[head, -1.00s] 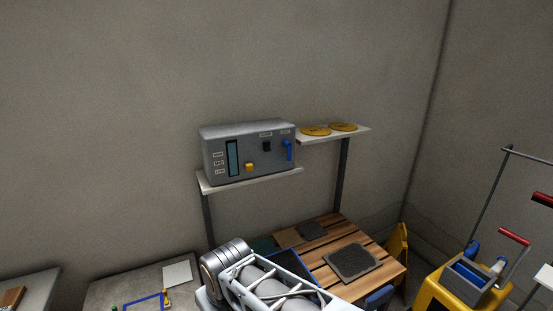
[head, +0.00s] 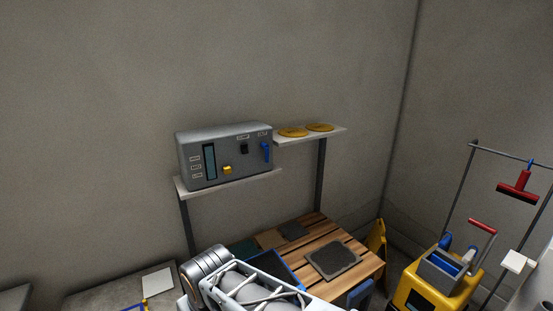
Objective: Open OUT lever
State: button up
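A grey control box (head: 225,155) stands on a white wall shelf in the head view. On its front right is a blue lever (head: 265,152), which hangs downward below a small label too small to read. Left of it are a black switch (head: 244,148) and a yellow knob (head: 227,170). A tall dark teal window sits on the box's left half. I cannot read which control is marked OUT. Part of my arm shows at the bottom, below the box and apart from it. My gripper is out of view.
A shelf (head: 337,132) with two yellow discs (head: 293,132) adjoins the box on the right. Below is a slatted wooden table (head: 345,249) with dark mats. A yellow mop bucket (head: 419,289) and a rack with a red squeegee (head: 517,189) stand at right.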

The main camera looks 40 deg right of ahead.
aim_at(264, 145)
jog(key=k, duration=1.25)
jog(key=z, duration=0.9)
jog(key=i, duration=1.5)
jog(key=u, duration=0.45)
